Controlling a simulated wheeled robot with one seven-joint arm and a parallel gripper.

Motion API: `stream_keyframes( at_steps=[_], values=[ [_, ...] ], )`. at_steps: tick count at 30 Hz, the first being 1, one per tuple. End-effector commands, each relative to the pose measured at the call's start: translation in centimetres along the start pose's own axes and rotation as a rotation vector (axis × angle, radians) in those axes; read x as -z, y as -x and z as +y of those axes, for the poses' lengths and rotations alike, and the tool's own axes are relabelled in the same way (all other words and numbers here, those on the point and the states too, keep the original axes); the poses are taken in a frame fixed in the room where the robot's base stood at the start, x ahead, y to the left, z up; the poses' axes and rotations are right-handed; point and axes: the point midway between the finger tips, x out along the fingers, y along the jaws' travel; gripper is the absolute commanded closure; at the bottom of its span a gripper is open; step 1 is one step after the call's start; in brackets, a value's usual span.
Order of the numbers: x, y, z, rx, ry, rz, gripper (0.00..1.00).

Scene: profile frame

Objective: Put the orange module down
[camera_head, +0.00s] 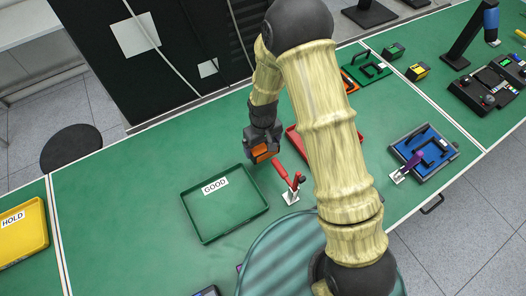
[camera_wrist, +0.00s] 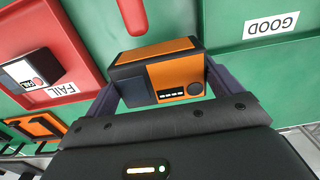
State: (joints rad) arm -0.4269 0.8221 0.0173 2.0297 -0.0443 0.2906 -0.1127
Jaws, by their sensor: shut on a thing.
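The orange module (camera_head: 262,153) is a small box with orange and dark faces. My gripper (camera_head: 259,141) is shut on it and holds it above the green bench, near the far right corner of the green GOOD tray (camera_head: 237,228). In the wrist view the orange module (camera_wrist: 172,67) sits between the two fingers, with a round knob and a row of small marks on its face. The green GOOD tray (camera_wrist: 235,18) shows at the upper right there, to one side of the module. The tray looks empty. The gap below the module cannot be judged exactly.
A red-handled clamp (camera_head: 284,178) stands close right of my gripper. The red FAIL tray (camera_wrist: 70,35), holding a white-and-dark module (camera_wrist: 30,70), is partly hidden by my arm in the head view.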

Motion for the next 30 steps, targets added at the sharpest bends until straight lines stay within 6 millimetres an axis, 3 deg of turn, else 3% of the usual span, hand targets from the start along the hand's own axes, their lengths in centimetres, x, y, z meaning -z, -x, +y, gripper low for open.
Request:
stream_keyframes(
  at_steps=[5,17,25,30],
  values=[
    [0.0,-1.6,0.0,0.000,0.000,0.001,0.37],
    [0.0,-2.2,0.0,0.000,0.000,0.000,0.37],
    [0.0,-5.3,0.0,0.000,0.000,-0.002,0.37],
    [0.0,-6.0,0.0,0.000,0.000,0.002,0.37]
  ],
)
